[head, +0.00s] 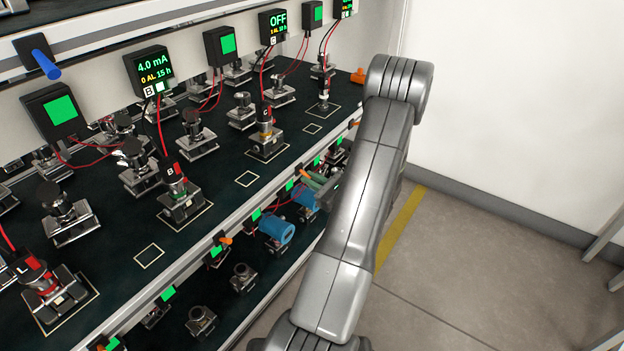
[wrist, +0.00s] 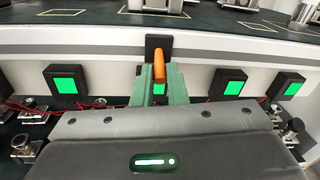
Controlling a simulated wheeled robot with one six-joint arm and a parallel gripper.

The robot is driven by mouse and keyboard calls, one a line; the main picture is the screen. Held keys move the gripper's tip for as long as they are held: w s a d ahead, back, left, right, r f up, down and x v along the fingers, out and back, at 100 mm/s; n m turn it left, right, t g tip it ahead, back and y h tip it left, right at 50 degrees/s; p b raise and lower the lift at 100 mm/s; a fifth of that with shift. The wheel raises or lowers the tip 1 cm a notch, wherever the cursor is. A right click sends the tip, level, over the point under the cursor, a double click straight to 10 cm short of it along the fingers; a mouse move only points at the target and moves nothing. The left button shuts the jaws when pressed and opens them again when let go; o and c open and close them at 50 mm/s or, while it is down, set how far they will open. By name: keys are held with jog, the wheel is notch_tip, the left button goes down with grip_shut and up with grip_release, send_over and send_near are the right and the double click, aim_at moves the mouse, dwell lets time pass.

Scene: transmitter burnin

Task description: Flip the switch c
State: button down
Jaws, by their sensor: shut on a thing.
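An orange switch lever on a black base (wrist: 160,66) sits on the light shelf edge in the wrist view, pointing toward my camera. My gripper's green fingers (wrist: 160,92) are on both sides of the lever and shut on it. In the head view my gripper (head: 316,184) is at the shelf edge, partly hidden by my arm, with the orange lever (head: 304,173) at its tips. No letter is readable on this switch. A display marked C (head: 274,26) reads OFF above a transmitter marked C (head: 265,133).
Other orange switches (head: 225,240) and green-lit boxes (head: 257,214) line the shelf edge. A lower shelf with blue parts (head: 276,230) lies below. Several transmitters, including one marked B (head: 177,190), stand on the dark upper shelf. Open floor (head: 490,270) lies to the right.

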aim_at(311, 178)
jog(key=r+g+h+p, duration=0.1)
jog(key=p, duration=0.2)
jog(key=shift+r, duration=0.25)
jog(key=r+g+h+p, duration=0.1)
jog(key=h+p, duration=0.1)
jog(key=p, duration=0.3)
jog(key=r+g+h+p, duration=0.1)
jog(key=g+h+p, duration=0.1)
jog(key=p, duration=0.3)
jog(key=r+g+h+p, duration=0.1)
jog(key=g+h+p, duration=0.1)
jog(key=p, duration=0.3)
jog(key=shift+w+a+r+n+h+p, duration=0.1)
jog(key=shift+w+a+n+h+p, duration=0.1)
jog(key=shift+n+h+p, duration=0.1)
jog(key=shift+h+p, duration=0.3)
jog(key=shift+p, duration=0.6)
jog(key=shift+a+g+p, duration=0.1)
jog(key=shift+g+p, duration=0.3)
jog(key=shift+p, duration=0.15)
jog(key=shift+h+p, duration=0.3)
